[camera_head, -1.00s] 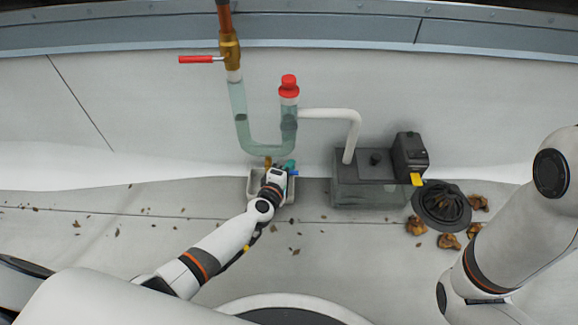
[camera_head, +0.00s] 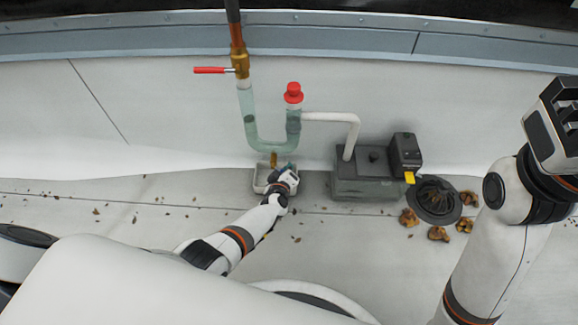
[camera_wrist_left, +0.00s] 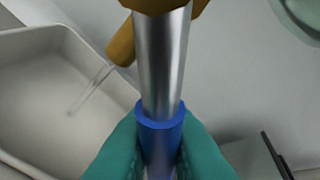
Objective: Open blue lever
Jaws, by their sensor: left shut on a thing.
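The blue lever (camera_wrist_left: 160,125) shows in the left wrist view as a blue sleeve on a silver shaft below a brass valve body (camera_wrist_left: 152,5). My left gripper (camera_wrist_left: 160,150) has its teal fingers on both sides of the blue sleeve and is shut on it. In the head view the left gripper (camera_head: 289,168) is low by the wall, beside the brass drain valve (camera_head: 273,160), and hides the lever. A thin clear streak runs from the brass spout (camera_wrist_left: 121,42) toward a pale tray. My right gripper (camera_head: 560,110) is raised at the far right, away from the valve; its jaw opening is unclear.
The pale tray (camera_head: 259,188) stands under the valve. Above are a clear U-shaped trap (camera_head: 250,125), a red cap (camera_head: 293,93) and a red-handled valve (camera_head: 210,70). A grey pump box (camera_head: 365,188), a roof drain (camera_head: 436,198) and dead leaves (camera_head: 409,217) lie to the right.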

